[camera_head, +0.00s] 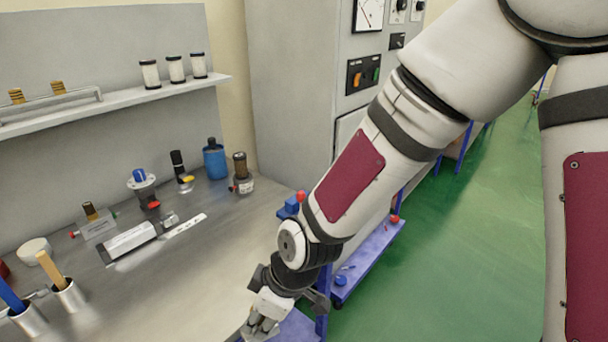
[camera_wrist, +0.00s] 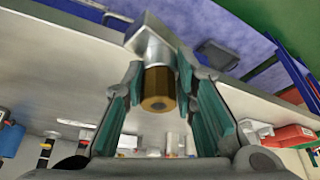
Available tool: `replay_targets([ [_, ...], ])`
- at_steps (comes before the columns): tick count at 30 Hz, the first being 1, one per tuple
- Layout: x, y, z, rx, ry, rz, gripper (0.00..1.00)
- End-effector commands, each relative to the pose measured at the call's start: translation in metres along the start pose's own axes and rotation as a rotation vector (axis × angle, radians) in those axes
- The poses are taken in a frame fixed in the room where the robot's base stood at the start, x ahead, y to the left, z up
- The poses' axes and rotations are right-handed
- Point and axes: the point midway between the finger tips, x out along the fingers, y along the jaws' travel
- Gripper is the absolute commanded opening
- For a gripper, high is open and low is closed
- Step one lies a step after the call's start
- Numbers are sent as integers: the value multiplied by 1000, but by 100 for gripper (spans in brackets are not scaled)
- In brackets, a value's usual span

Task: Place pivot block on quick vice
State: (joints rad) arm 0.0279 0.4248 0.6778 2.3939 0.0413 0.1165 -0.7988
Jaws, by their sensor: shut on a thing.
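My gripper (camera_head: 258,328) is low in the head view, over the front right edge of the bench. I cannot tell for sure which thing is the quick vice. A long grey-and-white metal device (camera_head: 128,241) lies on the bench, left of my gripper.
The steel bench (camera_head: 190,270) is clear between that device and my arm. Bottles and fittings, including a blue bottle (camera_head: 214,161), stand along its back. Two cups with handles (camera_head: 68,294) stand at the left. A blue trolley (camera_head: 365,258) stands beyond the right edge.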

Motion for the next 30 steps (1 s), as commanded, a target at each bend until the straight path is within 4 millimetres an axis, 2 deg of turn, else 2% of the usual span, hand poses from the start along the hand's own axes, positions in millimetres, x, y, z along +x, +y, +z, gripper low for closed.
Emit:
replay_targets([
  [8,1,61,33,279,-1,116,0],
  [11,-2,89,52,408,-1,171,0],
  [21,-26,190,145,920,0,384,0],
  [27,-44,224,189,1119,0,466,0],
  [30,-50,233,202,1179,0,490,0],
])
